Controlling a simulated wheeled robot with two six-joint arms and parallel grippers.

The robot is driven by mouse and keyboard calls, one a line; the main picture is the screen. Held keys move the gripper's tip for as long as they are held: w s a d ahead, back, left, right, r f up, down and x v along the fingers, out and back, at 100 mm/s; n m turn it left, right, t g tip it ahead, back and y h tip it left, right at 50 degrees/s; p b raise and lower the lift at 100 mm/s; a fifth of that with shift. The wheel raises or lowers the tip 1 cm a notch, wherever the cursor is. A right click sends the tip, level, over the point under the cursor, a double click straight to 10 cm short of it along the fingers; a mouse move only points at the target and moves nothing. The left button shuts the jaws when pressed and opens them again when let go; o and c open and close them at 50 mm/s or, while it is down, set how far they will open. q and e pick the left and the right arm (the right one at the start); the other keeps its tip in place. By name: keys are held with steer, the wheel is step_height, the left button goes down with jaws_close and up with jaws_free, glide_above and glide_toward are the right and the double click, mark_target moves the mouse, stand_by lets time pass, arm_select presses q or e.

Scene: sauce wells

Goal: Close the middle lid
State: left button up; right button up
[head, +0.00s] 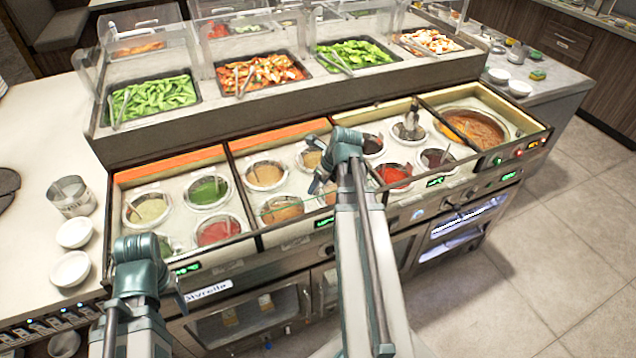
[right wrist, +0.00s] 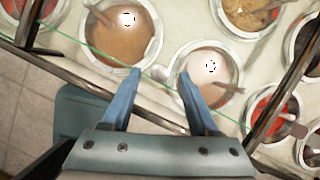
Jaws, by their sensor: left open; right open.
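The middle well (head: 240,165) is a section of the counter with an orange strip along its back and several round sauce pots. A thin green line (head: 290,207), like the edge of a clear pane, crosses its pots; the line also shows in the right wrist view (right wrist: 95,48). I cannot make out the rest of a lid. My right gripper (head: 318,186) is open above the well's right side. In the right wrist view its fingers (right wrist: 160,80) are apart with nothing between, near the green line. My left gripper (head: 140,262) is at the left well's front; its fingers are hard to see.
The left well (head: 120,215) and right well (head: 425,165) hold sauce pots, and a soup pot (head: 475,128) stands far right. Food trays (head: 262,92) under clear guards line the back. White bowls (head: 72,268) stand left. Floor at right is clear.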

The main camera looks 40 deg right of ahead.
steer(key=p+v, duration=1)
steer(key=v, duration=0.2)
steer(key=shift+p, duration=0.3)
steer(key=shift+r, duration=0.1)
